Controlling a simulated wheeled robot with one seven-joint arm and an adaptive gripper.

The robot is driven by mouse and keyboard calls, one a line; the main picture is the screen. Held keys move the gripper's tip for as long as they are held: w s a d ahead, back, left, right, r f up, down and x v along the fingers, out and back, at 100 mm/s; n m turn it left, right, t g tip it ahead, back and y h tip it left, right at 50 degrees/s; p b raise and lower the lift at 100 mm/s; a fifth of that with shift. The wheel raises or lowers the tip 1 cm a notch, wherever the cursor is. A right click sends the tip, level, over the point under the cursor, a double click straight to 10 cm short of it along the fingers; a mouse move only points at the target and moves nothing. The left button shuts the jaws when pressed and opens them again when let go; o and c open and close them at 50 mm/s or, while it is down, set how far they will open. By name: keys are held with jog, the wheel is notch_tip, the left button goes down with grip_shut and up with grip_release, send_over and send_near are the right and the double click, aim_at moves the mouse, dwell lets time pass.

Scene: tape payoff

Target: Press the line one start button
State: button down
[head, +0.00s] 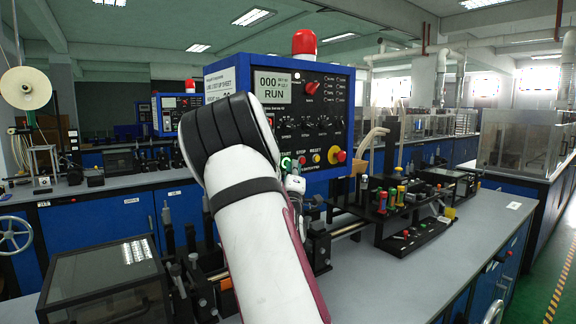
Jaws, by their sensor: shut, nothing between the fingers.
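The blue-framed control panel (345,88) stands in the middle, its display reading "000" and "RUN". A row along its lower edge holds a green button labelled START (287,162), a red STOP button (301,160) and a yellow RESET button (316,158). A red emergency knob on a yellow base (339,156) is to their right. My white and black arm covers the panel's lower left. My gripper (294,180) shows partly past the arm's right side, shut and empty, just below the START button. I cannot tell whether it touches the button.
A red beacon (304,44) tops the panel. A black tray of coloured tools (405,196) stands right of the panel, a dark clear-lidded box (105,280) at the front left. A large reel (26,88) is at far left. The grey bench (420,280) is clear at front right.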

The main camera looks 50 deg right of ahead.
jog(key=shift+s+a, duration=0.15)
jog(key=shift+s, duration=0.35)
jog(key=shift+s+a+p, duration=0.2)
jog(key=shift+s, duration=0.75)
jog(key=shift+s+a+p, duration=0.15)
jog(key=shift+s+a, duration=0.1)
jog(key=shift+s, duration=0.7)
jog(key=shift+s+a+p, duration=0.2)
jog(key=shift+s, duration=0.75)
